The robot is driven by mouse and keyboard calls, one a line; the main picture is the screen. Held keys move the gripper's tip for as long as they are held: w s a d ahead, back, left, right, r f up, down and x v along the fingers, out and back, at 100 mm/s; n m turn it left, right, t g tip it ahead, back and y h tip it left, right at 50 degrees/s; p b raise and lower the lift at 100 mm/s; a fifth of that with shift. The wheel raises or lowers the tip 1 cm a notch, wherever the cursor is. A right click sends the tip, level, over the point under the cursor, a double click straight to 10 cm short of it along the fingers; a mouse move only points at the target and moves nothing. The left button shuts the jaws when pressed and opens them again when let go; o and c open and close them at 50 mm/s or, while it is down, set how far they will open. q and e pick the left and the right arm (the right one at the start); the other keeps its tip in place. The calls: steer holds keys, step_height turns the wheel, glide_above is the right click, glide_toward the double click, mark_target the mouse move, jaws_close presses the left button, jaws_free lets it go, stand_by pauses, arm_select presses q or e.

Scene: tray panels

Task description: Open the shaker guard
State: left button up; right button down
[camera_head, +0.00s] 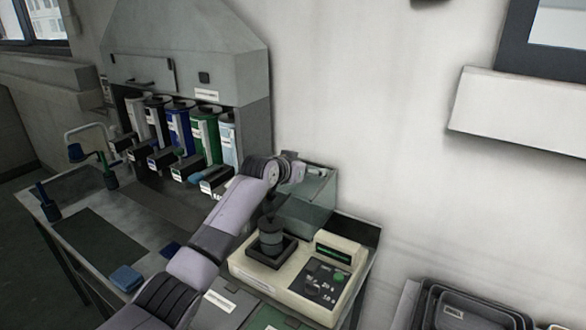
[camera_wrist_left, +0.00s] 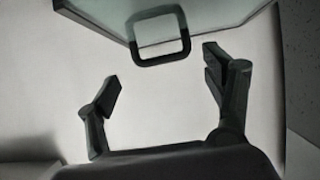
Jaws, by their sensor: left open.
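The clear greenish guard (camera_head: 312,207) stands behind the cream shaker unit (camera_head: 310,293) in the head view, partly hidden by my left arm. In the left wrist view a clear panel of the guard (camera_wrist_left: 105,12) fills the top, with a black loop handle (camera_wrist_left: 160,60) at its lower edge. My left gripper (camera_wrist_left: 162,70) is open, its fingers on either side of the handle, and I see no contact. In the head view my left gripper (camera_head: 292,172) is by the guard's upper left; its fingertips are unclear. My right gripper is not in view.
A dark cylinder (camera_head: 271,241) sits on the shaker unit's black square, close under my arm. Several coloured canisters (camera_head: 205,130) stand in a grey hooded dispenser to the left. A blue block (camera_head: 126,278) lies at the bench front. Dark trays (camera_head: 470,300) are at lower right.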

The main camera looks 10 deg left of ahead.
arm_select(q)
steer(key=v, duration=1)
steer(key=shift+s+r, duration=0.2)
steer(key=shift+s, duration=0.05)
